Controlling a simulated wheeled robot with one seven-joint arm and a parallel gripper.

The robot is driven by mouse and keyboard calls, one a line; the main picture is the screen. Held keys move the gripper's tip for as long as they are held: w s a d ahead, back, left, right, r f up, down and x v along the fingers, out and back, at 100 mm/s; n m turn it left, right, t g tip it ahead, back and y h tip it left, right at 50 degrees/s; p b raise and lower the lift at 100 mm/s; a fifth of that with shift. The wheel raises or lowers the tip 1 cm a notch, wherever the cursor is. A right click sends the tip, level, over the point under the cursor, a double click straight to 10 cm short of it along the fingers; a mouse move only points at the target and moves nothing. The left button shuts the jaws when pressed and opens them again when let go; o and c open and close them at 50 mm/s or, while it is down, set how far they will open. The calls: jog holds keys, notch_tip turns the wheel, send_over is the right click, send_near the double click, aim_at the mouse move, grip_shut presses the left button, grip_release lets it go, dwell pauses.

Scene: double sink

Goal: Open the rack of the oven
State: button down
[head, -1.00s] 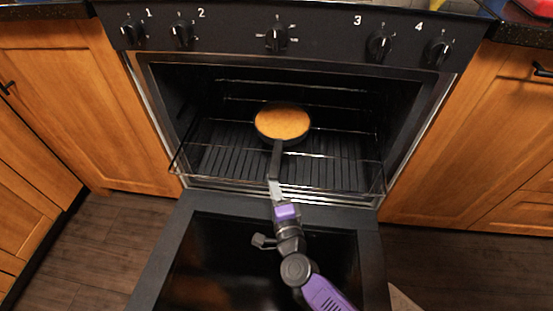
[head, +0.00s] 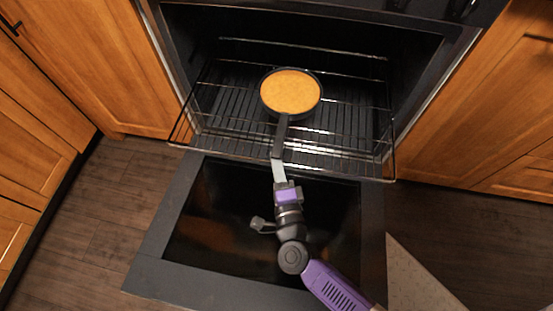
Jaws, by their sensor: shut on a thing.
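The wire oven rack (head: 347,145) sticks out of the oven, its front edge over the open door. My gripper (head: 278,168) is shut at the middle of the rack's front edge, with the arm coming from below. The exact contact is hard to see, because a black pan's handle ends right beside the fingertips. The pan (head: 291,93) rests on the rack and holds an orange-yellow filling. The oven door (head: 200,280) is folded down beneath the arm.
Wooden cabinets stand left (head: 100,70) and right (head: 480,110) of the oven. Dark wooden floor (head: 120,220) is free left of the door. A pale speckled surface (head: 410,280) lies at the lower right.

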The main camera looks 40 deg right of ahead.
jog(key=c, duration=1.8)
grip_release()
jog(key=shift+o, duration=0.2)
jog(key=p+v, duration=0.1)
jog(key=v, duration=0.7)
